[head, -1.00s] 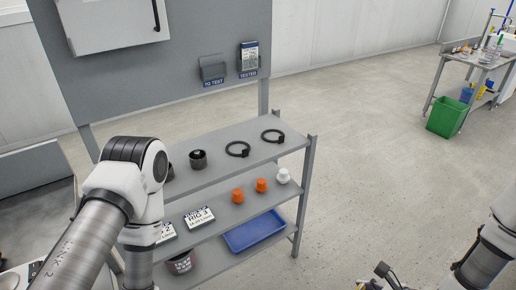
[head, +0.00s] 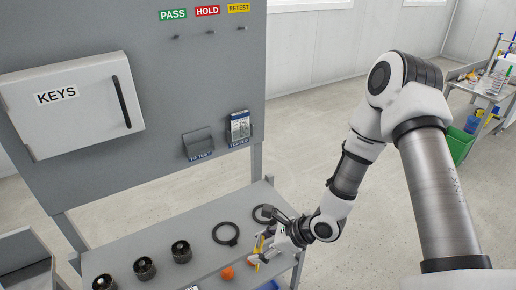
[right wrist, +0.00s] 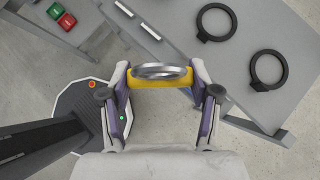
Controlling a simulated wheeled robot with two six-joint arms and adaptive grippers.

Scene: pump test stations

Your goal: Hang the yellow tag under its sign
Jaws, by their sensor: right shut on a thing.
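The yellow tag (right wrist: 160,81) with a silver ring (right wrist: 162,71) is between the fingers of my right gripper (right wrist: 160,95), which is shut on it. In the head view my right gripper (head: 264,248) and the yellow tag (head: 257,252) show in front of the shelf rack's right end, well below the signs. The yellow RETEST sign (head: 238,8) is at the top right of the grey board, right of the green PASS sign (head: 173,14) and red HOLD sign (head: 207,10). A bare peg (head: 241,30) sticks out below RETEST. My left gripper is out of view.
The KEYS cabinet (head: 72,107) juts from the grey board (head: 210,75). TO TEST (head: 198,143) and TESTED (head: 238,127) holders sit lower right. Black rings (head: 225,234) and dark cylinders stand on the top shelf. A red piece (right wrist: 66,21) and a green piece (right wrist: 55,11) lie upper left in the wrist view.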

